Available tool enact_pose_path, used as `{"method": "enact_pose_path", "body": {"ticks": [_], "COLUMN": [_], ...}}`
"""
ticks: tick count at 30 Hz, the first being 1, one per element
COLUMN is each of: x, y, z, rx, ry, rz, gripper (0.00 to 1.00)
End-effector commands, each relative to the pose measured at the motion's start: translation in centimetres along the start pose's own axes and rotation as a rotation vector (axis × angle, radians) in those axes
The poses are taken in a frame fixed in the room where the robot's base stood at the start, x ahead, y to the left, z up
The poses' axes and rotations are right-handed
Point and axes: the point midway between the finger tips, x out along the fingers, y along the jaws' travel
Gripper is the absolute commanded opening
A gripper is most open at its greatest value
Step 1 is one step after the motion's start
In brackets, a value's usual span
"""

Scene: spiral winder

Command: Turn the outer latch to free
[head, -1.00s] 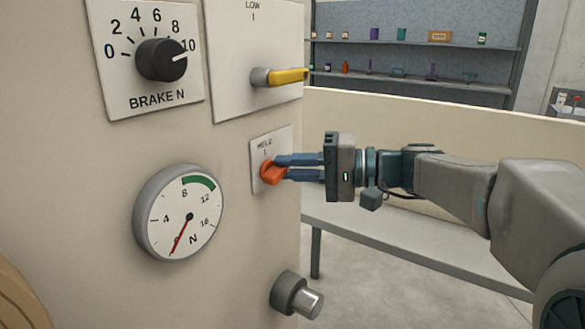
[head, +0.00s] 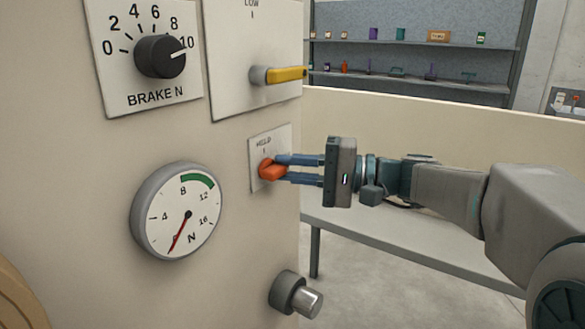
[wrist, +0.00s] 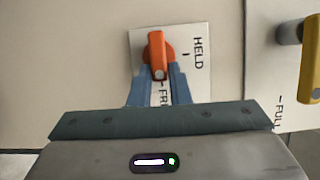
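The outer latch (head: 271,169) is an orange turning handle on a small white plate (head: 284,145) marked HELD at its top. In the wrist view the orange handle (wrist: 157,56) points down the picture, toward the partly covered label that begins FR. HELD is to its right. My gripper (head: 280,169) reaches the handle from the right. Its two blue fingers lie one on each side of the handle, close against it, as the wrist view also shows (wrist: 160,76). The fingers hide part of the plate and the second label.
A yellow lever (head: 285,75) sits above the latch on a larger plate. A black brake knob (head: 160,57) and a round gauge (head: 177,212) are to the left. A metal-ended knob (head: 297,295) sticks out below. A grey bench (head: 400,245) stands behind my arm.

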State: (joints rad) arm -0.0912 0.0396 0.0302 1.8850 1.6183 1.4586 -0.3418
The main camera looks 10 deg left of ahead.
Motion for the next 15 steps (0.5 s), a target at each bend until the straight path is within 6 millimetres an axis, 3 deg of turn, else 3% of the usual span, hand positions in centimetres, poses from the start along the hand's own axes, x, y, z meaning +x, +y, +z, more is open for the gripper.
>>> {"method": "enact_pose_path", "body": {"ticks": [2, 11, 15], "x": [0.0, -0.1, -1.4], "y": [0.0, 0.0, 0.0], "z": [0.0, 0.0, -0.1], "rx": [0.001, -0.001, -0.001], "ry": [0.000, 0.000, 0.002], "rz": [0.000, 0.001, 0.001], "gripper": [0.36, 0.36, 0.36]}}
